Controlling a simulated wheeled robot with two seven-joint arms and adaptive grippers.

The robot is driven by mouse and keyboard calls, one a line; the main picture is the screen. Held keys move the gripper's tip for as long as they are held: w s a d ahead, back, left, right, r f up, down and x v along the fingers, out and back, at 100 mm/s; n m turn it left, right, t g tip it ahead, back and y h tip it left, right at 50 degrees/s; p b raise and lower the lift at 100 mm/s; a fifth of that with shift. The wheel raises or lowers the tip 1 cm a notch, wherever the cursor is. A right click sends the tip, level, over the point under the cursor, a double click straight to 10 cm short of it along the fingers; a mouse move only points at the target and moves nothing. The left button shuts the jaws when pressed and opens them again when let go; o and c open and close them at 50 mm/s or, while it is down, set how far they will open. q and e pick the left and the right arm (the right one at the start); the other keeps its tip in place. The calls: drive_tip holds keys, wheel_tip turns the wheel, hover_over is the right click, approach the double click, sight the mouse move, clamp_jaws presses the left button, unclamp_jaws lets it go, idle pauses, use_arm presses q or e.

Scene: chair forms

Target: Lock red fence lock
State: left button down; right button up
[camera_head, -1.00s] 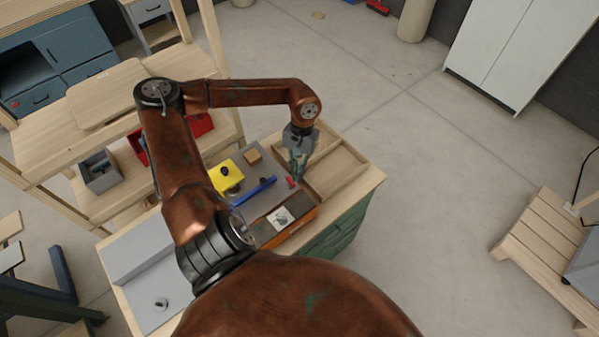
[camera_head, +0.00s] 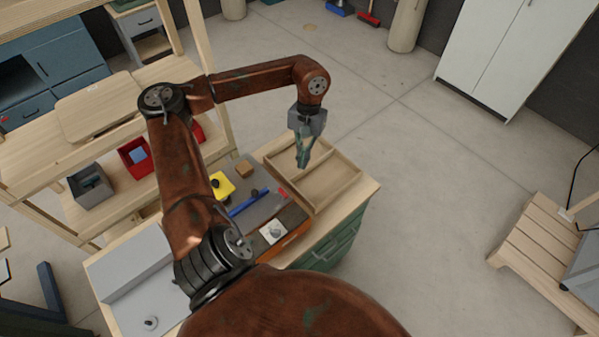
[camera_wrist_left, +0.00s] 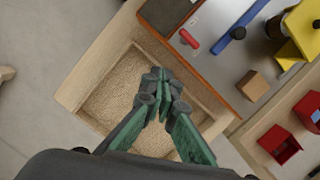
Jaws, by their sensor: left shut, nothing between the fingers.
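The red fence lock (camera_head: 283,193) is a small red piece on the grey panel of the workbench, close to the wooden tray. In the left wrist view it shows as a short red bar with a round end (camera_wrist_left: 190,40). A blue bar (camera_head: 249,203) lies beside it; it also shows in the left wrist view (camera_wrist_left: 251,22). My left gripper (camera_head: 302,162) is shut and empty, above the wooden tray and apart from the red lock. Its closed fingertips show in the left wrist view (camera_wrist_left: 160,84). My right gripper is out of view.
The wooden tray (camera_head: 347,188) has raised walls beside the panel. A yellow piece (camera_head: 222,186) and a wooden block (camera_head: 244,170) stand on the panel. Red (camera_head: 133,158) and grey (camera_head: 90,187) bins sit on the shelf at left.

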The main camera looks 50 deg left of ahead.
use_arm(q)
drive_tip(key=shift+w+r, duration=0.2)
drive_tip(key=shift+r, duration=0.25)
drive_tip(key=shift+w+r, duration=0.2)
drive_tip(key=shift+r, duration=0.25)
drive_tip(key=shift+w, duration=0.1)
